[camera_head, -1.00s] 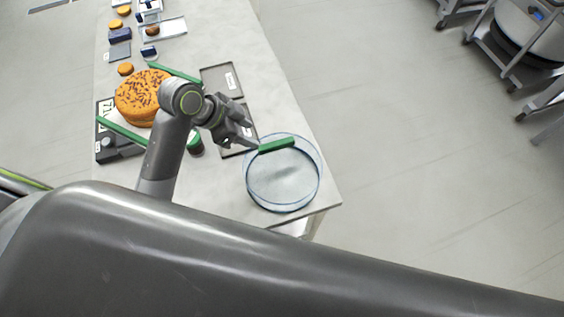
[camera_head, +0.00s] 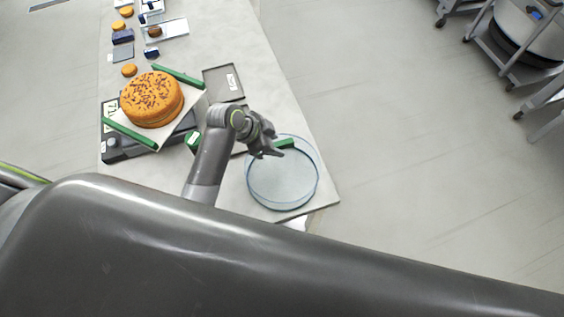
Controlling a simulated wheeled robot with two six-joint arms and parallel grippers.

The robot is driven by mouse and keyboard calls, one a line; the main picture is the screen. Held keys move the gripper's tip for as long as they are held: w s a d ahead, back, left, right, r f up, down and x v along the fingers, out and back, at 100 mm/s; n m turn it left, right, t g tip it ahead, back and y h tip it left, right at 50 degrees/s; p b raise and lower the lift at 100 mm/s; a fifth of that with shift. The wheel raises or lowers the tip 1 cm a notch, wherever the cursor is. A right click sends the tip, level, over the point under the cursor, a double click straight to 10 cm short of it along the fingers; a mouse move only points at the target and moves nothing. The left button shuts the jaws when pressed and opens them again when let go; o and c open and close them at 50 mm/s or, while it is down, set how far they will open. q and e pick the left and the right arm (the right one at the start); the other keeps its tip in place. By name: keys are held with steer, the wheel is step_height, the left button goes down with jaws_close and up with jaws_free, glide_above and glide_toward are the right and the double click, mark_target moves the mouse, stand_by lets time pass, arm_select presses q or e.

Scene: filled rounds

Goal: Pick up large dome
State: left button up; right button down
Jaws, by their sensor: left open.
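The large dome (camera_head: 283,190) is a clear round cover with a bluish rim, on the near right corner of the table. A green bar-shaped handle (camera_head: 288,143) shows at its far side. My left gripper (camera_head: 276,153) is at the near left end of this handle, its fingers overlapping it in the picture. The gripper is open; I cannot tell whether the fingers touch or straddle the handle. The gripper hides part of the handle. My right gripper is not in view.
A large orange cake (camera_head: 152,99) sits on a white board with green handles, over a dark scale (camera_head: 125,147). A grey tray (camera_head: 222,83) lies behind my arm. Small cakes and boxes stand at the far end. The table's right edge is close to the dome.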

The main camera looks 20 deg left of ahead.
arm_select(q)
steer(key=shift+f, duration=0.1)
steer(key=shift+c, duration=0.2)
jaws_close()
